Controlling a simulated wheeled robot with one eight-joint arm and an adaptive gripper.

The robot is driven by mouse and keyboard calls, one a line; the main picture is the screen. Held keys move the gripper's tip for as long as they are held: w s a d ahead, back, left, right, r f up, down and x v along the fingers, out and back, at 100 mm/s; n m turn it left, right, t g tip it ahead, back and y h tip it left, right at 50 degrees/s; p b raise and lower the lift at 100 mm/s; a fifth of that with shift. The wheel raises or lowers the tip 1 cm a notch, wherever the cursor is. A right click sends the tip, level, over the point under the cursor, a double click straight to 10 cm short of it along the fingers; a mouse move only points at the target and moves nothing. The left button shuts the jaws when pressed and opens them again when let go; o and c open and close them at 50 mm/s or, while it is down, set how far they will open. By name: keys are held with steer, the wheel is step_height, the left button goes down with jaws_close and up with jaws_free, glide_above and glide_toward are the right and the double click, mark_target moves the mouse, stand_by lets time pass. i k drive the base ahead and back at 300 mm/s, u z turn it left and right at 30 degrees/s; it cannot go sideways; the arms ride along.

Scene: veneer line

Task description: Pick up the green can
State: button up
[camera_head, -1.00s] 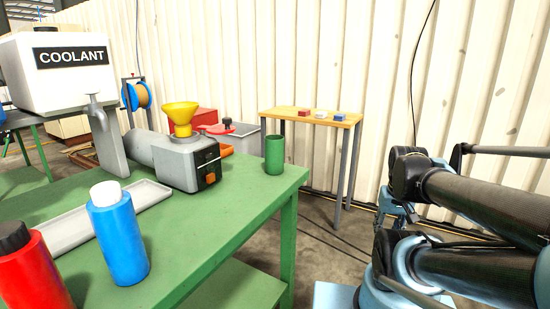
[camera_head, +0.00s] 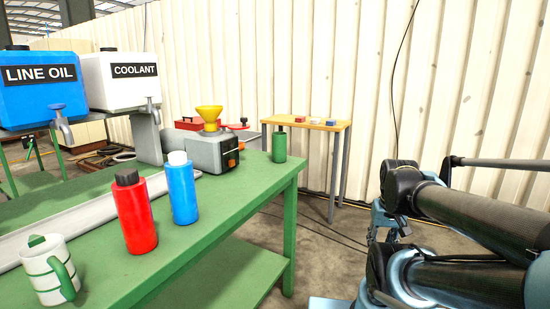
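The green can (camera_head: 279,147) stands upright near the far right corner of the green workbench (camera_head: 215,215). Its top looks dark, and I cannot make out detail there. My arm is folded at the right of the picture, well apart from the can. A light-blue part (camera_head: 392,222) at the arm's far end may be my gripper. It is mostly hidden behind the arm links, so its fingers cannot be made out.
A grey machine with a yellow funnel (camera_head: 209,114) stands left of the can. A blue bottle (camera_head: 183,188), red bottle (camera_head: 136,213), mug (camera_head: 49,272) and grey tray (camera_head: 92,212) are nearer. A wooden-topped table (camera_head: 300,122) stands behind. Floor right of the bench looks clear.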

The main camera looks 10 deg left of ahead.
mark_target(280, 139)
steer(key=k, duration=1.35)
steer(key=u, duration=0.55)
steer(key=i, duration=1)
